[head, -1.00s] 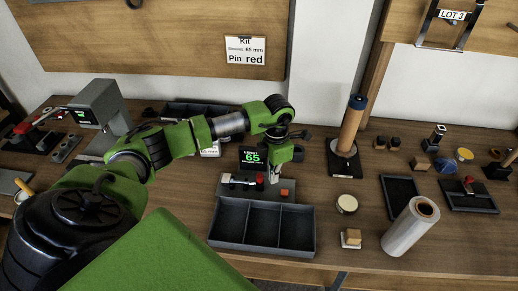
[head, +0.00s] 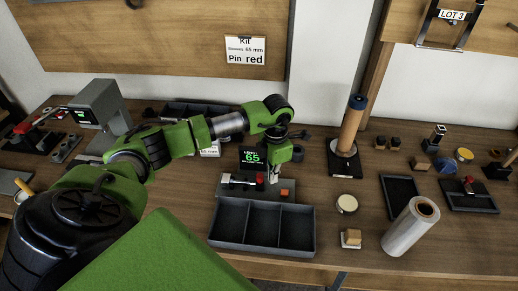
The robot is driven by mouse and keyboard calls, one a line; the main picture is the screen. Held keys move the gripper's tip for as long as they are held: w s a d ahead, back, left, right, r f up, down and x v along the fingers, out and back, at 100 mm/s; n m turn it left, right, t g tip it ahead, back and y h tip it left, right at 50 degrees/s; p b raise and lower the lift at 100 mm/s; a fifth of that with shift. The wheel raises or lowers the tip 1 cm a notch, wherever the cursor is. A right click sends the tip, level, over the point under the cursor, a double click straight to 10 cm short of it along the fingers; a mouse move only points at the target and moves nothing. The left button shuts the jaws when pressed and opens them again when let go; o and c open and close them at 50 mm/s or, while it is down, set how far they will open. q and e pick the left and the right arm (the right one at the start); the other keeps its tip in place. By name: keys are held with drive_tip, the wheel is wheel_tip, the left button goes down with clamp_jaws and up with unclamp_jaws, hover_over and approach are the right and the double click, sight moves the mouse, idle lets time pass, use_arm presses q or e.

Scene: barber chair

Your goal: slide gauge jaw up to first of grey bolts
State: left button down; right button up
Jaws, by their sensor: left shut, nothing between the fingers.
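The length gauge (head: 228,189) stands on the bench behind the three-part tray, with a small dark display (head: 252,157) reading 65 in green. A light grey bolt-like piece (head: 238,181) lies on the gauge, with a red part (head: 260,181) at its right end. My left gripper (head: 272,178) reaches down from above at the right of the red part, with its fingers shut and empty. Whether it touches the gauge jaw cannot be told, as the gripper partly covers that spot. My right gripper is not in view.
The empty three-part tray (head: 262,254) is in front of the gauge. A plastic film roll (head: 411,227), a dark flat tray (head: 401,196) and a brown roll on a stand (head: 348,130) are to the right. A grey machine (head: 102,105) stands at left.

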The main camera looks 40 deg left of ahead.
use_arm(q)
drive_tip(key=shift+s+a, duration=0.15)
drive_tip(key=shift+a, duration=0.1)
drive_tip(key=shift+s+a, duration=0.3)
drive_tip(key=shift+a, duration=0.15)
idle(0.5)
drive_tip(key=shift+w+d, duration=0.15)
drive_tip(key=shift+d, duration=0.1)
drive_tip(key=shift+w+d, duration=0.1)
drive_tip(key=shift+d, duration=0.05)
wheel_tip(320, 180, up, 8)
drive_tip(key=p, duration=0.4)
idle(0.5)
drive_tip(key=shift+d, duration=0.15)
